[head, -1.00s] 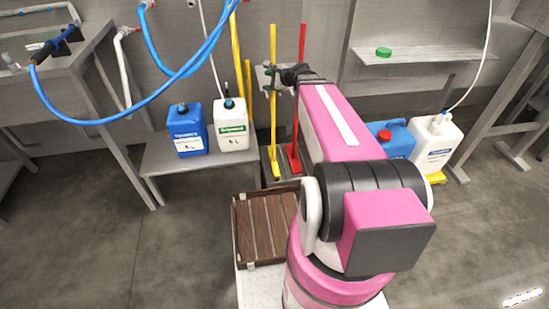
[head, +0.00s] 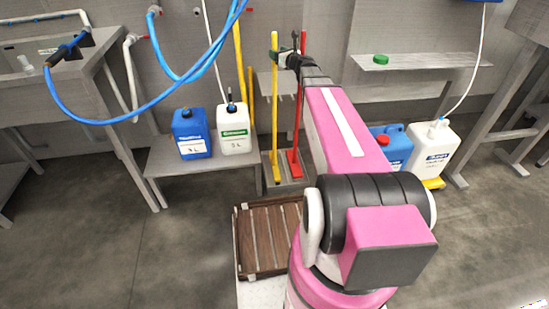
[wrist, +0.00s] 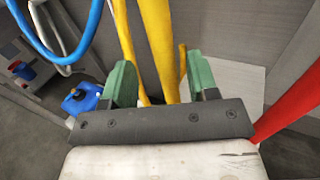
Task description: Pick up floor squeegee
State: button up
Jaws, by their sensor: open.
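A yellow long-handled tool (head: 274,115), which looks like the floor squeegee, stands upright by the back wall with its yellow foot low down. A red long-handled tool (head: 297,110) stands just right of it. My gripper (head: 281,58) is open at the upper part of the yellow handle. In the wrist view the yellow handle (wrist: 157,40) runs between the green fingers of my gripper (wrist: 161,78). I cannot tell whether either finger touches it. The red handle (wrist: 290,115) is outside the right finger.
More yellow poles (head: 239,60) stand left of the gripper. A blue jug (head: 191,133) and a white jug (head: 234,128) sit on a low bench (head: 160,165). A blue hose (head: 160,108) hangs at left. A brown slatted crate (head: 262,272) is in front.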

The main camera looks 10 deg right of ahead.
jog(key=shift+d+x, duration=0.1)
jog(key=shift+x, duration=1.25)
jog(key=shift+d+x, duration=0.15)
jog(key=shift+x, duration=1.25)
jog(key=shift+f, duration=0.1)
grip_shut()
